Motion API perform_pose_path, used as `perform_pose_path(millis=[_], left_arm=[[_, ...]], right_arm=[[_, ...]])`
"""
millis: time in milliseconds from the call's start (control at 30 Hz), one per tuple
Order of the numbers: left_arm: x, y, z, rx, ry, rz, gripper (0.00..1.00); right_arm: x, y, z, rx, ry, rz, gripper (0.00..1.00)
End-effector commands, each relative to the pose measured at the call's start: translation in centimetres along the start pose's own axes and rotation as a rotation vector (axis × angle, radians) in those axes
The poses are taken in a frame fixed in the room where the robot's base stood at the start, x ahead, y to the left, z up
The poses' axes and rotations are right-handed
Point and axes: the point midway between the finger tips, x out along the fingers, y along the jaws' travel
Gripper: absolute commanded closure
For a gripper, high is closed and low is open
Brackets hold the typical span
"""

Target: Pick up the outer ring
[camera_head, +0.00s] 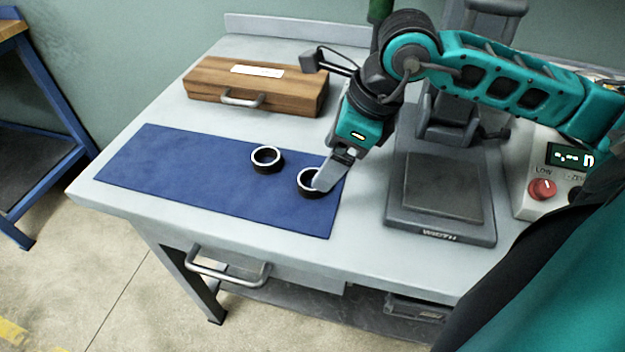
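Two dark rings with bright metallic rims lie on the blue mat (190,170). One ring (256,166) lies free near the mat's middle. The other ring (303,190) is nearer the mat's right end. I cannot tell by look which is the outer ring. My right gripper (322,184) points down at the right-hand ring, and its grey fingers overlap that ring's right side. Only one finger shows clearly, so I cannot tell whether it is closed on the ring. The ring appears to rest on the mat. My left gripper is not in view.
A wooden case (290,98) stands behind the mat. A grey machine with a flat plate (440,190) stands to the right, beside a control box with a red knob (542,190). The mat's left half is clear.

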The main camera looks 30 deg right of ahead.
Motion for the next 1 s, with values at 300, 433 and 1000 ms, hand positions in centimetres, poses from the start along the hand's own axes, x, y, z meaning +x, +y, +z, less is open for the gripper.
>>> perform_pose_path(millis=[300,433,1000], left_arm=[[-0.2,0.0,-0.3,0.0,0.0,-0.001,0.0],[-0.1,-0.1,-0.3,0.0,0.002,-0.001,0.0],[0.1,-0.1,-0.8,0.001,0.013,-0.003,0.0]], right_arm=[[3.9,0.3,0.3,0.001,0.0,0.005,0.15],[5.1,0.3,0.3,0.001,0.0,0.003,0.15],[5.3,0.2,0.3,0.0,0.0,0.0,0.44]])
